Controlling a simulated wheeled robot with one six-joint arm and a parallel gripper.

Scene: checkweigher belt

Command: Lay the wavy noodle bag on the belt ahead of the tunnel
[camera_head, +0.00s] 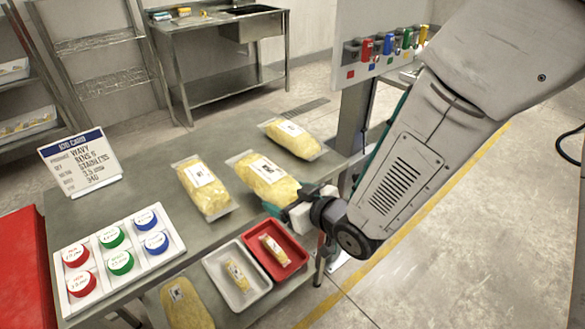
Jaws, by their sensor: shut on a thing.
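Three clear bags of yellow noodles with white labels lie on the grey-green table (140,215): a left bag (203,188), a middle bag (264,180) and a far bag (293,138). The labels are too small to read, so I cannot tell by them which is wavy. My gripper (284,205) reaches in from the right and is shut on the near right end of the middle bag. My wrist partly hides the contact. I cannot make out the belt or the tunnel in this view.
A white tray (212,262) and a red tray (296,262), each with a small packet, sit close below my gripper. A caddy of coloured lids (97,236), a sign (80,160) and a red surface (25,270) are at left. Another yellow bag (187,303) lies lower down.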

